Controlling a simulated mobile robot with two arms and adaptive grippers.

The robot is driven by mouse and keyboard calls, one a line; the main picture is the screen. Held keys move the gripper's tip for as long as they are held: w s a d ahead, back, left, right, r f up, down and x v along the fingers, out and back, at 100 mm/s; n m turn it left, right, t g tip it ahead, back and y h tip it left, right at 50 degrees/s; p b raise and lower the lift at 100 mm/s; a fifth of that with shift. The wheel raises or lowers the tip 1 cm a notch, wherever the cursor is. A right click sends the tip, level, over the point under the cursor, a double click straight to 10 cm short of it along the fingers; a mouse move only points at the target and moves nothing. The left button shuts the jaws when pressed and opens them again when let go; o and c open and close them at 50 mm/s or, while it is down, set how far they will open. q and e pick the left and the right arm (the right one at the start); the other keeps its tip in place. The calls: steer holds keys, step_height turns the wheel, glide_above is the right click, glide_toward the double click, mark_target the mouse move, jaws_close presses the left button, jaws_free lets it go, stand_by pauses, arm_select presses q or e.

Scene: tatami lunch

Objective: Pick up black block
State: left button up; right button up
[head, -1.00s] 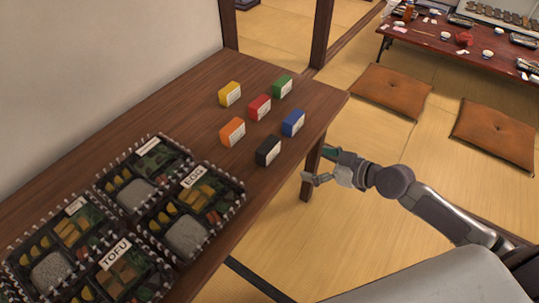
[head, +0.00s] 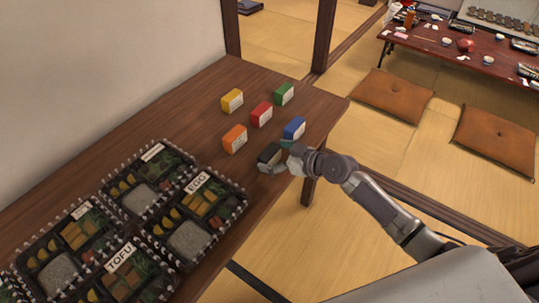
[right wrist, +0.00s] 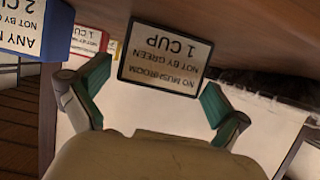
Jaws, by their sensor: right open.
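The black block (head: 268,154) stands on the wooden table near its right edge, partly hidden by my right gripper in the head view. In the right wrist view the black block (right wrist: 162,60) shows its white label reading "1 CUP", "NOT BY GREEN" and "NO MUSHROOM". My right gripper (head: 278,157) is at the block, and the wrist view shows its two green-padded fingers (right wrist: 152,103) apart, one on each side of the block's near end. No grip on the block shows. My left gripper is not in view.
The blue block (head: 294,128) stands close behind the black one. Red (head: 261,114), orange (head: 234,139), yellow (head: 232,100) and green (head: 284,94) blocks stand farther off. Bento boxes (head: 190,242) fill the table's near left. Bare table (head: 190,110) lies left of the blocks.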

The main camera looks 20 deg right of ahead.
steer(key=shift+x, duration=0.9)
steer(key=c, duration=1)
